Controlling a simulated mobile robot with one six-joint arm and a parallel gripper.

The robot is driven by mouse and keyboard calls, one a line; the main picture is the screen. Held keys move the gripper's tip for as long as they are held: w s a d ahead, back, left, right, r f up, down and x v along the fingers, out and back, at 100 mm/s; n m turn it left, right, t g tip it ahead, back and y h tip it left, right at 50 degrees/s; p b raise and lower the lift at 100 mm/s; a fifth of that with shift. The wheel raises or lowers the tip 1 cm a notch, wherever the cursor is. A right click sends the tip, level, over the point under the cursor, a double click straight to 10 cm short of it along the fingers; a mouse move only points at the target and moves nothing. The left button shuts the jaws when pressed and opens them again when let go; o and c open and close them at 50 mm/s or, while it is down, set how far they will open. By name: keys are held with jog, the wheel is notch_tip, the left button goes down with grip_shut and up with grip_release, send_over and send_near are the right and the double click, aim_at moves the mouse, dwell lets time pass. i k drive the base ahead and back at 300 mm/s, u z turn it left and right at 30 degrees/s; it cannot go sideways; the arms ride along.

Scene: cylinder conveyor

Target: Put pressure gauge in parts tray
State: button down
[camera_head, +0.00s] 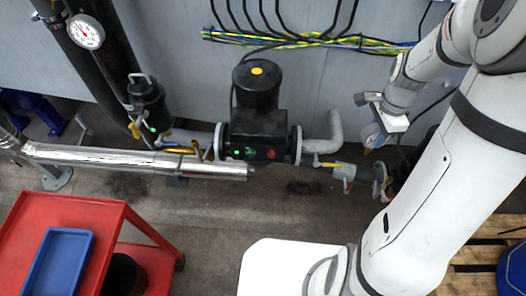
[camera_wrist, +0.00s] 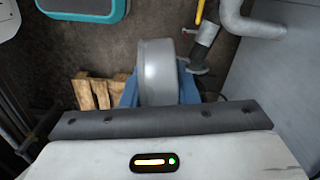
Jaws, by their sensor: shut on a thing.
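My gripper (camera_head: 372,136) is at the right of the head view, low in front of the grey wall and near the pipework. In the wrist view its blue fingers (camera_wrist: 131,92) are shut on the sides of a grey, round-edged thing, which looks like the pressure gauge (camera_wrist: 158,70) seen edge-on. Its dial face does not show. Another round white-faced gauge (camera_head: 85,31) is on the dark pipe at upper left in the head view. The blue parts tray (camera_head: 55,265) lies on the red cart at lower left, far from my gripper, and looks empty.
A black pump (camera_head: 257,130) with pipes and yellow-handled valves stands along the wall. A silver pipe (camera_head: 140,160) runs left from it. The red cart (camera_head: 100,215) is at lower left. A wooden pallet (camera_head: 475,250) is at lower right. Cables hang on the wall.

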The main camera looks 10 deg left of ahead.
aim_at(64, 268)
jog(key=u, duration=1.5)
jog(key=i, duration=0.65)
jog(key=u, duration=2)
jog(key=k, duration=0.75)
jog(key=u, duration=0.2)
jog(key=i, duration=0.65)
